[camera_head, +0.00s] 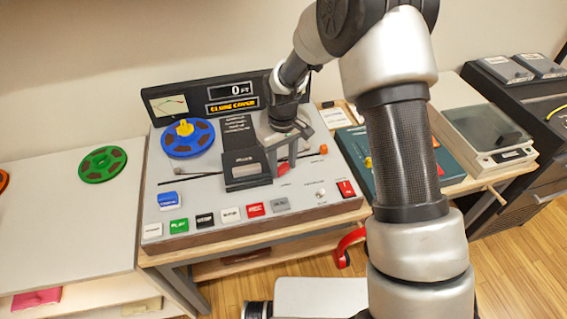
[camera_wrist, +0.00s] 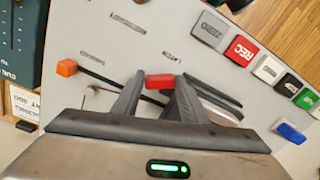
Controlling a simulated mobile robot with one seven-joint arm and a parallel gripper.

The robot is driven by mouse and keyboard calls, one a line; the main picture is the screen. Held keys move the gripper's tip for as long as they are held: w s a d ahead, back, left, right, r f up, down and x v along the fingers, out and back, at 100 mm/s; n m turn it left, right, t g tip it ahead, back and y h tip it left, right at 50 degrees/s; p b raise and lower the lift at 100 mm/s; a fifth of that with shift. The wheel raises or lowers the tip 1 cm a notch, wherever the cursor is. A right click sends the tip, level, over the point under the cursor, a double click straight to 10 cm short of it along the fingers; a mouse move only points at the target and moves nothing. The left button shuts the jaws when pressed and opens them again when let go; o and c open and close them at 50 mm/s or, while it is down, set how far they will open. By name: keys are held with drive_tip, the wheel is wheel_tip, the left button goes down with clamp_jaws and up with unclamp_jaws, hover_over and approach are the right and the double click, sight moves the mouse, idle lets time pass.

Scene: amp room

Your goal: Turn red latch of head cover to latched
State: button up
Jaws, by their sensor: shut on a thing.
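The tape machine (camera_head: 215,205) has a dark head cover (camera_head: 245,165) standing at the middle of its top panel. The red latch (camera_head: 283,168) is a small red piece just right of the cover, partly hidden by my gripper (camera_head: 276,158). In the wrist view, the red latch (camera_wrist: 158,81) sits between the two dark fingertips of my gripper (camera_wrist: 157,92), which is shut on it. Part of the cover's dark edge shows beside the right finger. I cannot tell the latch's exact angle.
A blue reel (camera_head: 187,139) is left of the cover. Coloured buttons (camera_head: 203,219) line the front edge, and an orange knob (camera_head: 323,149) is to the right. The display (camera_head: 232,107) reads "CLOSE COVER". A green reel (camera_head: 103,164) lies on the left table.

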sight(282, 167)
drive_tip(key=shift+w+a+r, duration=0.25)
drive_tip(key=shift+w+a, duration=0.1)
drive_tip(key=shift+a, duration=0.1)
drive_tip(key=o, duration=1)
drive_tip(key=shift+s+d+f, duration=0.1)
drive_tip(key=shift+s+d, duration=0.05)
drive_tip(key=shift+d, duration=0.1)
drive_tip(key=shift+w+a+r+p, duration=0.1)
drive_tip(key=shift+w+r+p, duration=0.05)
drive_tip(key=shift+r+p, duration=0.5)
drive_tip(key=shift+w+r+p, duration=0.15)
drive_tip(key=shift+r+p, duration=0.25)
drive_tip(key=shift+r, duration=0.45)
drive_tip(key=shift+s+r+p, duration=0.4)
drive_tip(key=shift+r, duration=0.4)
drive_tip(key=shift+d+r+p, duration=0.3)
drive_tip(key=shift+r+p, duration=0.35)
drive_tip(key=shift+r, duration=0.25)
wheel_tip(282, 167, up, 13)
drive_tip(key=p, duration=0.8)
drive_tip(key=shift+r, duration=0.15)
